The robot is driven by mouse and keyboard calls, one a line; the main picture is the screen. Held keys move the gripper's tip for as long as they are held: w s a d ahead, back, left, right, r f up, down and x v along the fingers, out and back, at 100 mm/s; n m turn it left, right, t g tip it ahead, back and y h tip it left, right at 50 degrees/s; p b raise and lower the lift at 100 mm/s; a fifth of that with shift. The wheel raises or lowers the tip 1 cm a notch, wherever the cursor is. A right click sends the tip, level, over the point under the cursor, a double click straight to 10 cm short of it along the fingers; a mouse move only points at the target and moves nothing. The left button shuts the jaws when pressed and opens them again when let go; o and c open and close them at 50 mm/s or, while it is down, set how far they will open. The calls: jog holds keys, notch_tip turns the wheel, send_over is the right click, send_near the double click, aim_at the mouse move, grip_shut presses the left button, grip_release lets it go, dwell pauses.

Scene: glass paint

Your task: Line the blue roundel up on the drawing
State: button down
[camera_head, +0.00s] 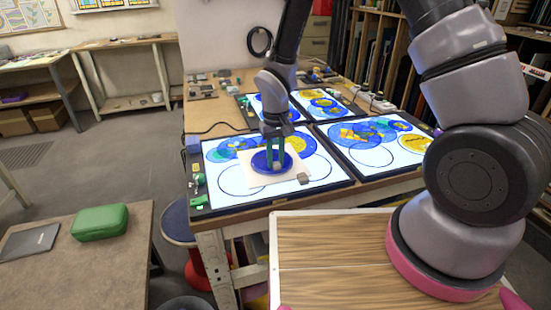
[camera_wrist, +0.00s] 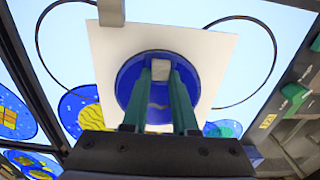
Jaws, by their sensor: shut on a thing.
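The blue roundel (camera_head: 259,164) is a round blue disc over the white square drawing sheet (camera_head: 247,180) on the front-left light table. My gripper (camera_head: 276,165), with green fingers, points down over the disc and is shut on a small pale block at its middle. In the wrist view the roundel (camera_wrist: 127,82) lies below my gripper (camera_wrist: 160,74), within the sheet (camera_wrist: 218,60). Whether the disc touches the sheet cannot be told. The fingers hide part of the disc, and any lines beneath it are hidden.
A grey block (camera_head: 303,178) sits at the sheet's right corner, close to the roundel. Other lit panels with blue and yellow glass (camera_head: 372,140) lie right and behind. Small blocks and tools line the left table edge. A green case (camera_head: 100,222) lies on a separate table.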

jog(key=shift+f, duration=0.2)
dwell(0.4)
jog(key=c, duration=0.6)
grip_release()
jog(key=shift+r, duration=0.1)
jog(key=w+d+r+m+t, duration=0.1)
jog(key=d+r, duration=0.2)
jog(key=r, duration=0.7)
jog(key=d+r+m, duration=0.1)
jog(key=d+r, duration=0.2)
jog(key=r, duration=0.7)
jog(key=s+d+r+m+t+y, duration=0.1)
jog(key=s+d+r+m+t, duration=0.1)
jog(key=s+d+r, duration=0.4)
jog(key=s+d+r+m+t+y, duration=0.1)
jog(key=s+d+r+m+t, duration=0.2)
jog(key=s+d+r, duration=0.4)
jog(key=d+r+t, duration=0.1)
jog(key=d+r, duration=0.2)
jog(key=r, duration=0.2)
jog(key=shift+d+r, duration=0.35)
jog(key=shift+r, duration=0.05)
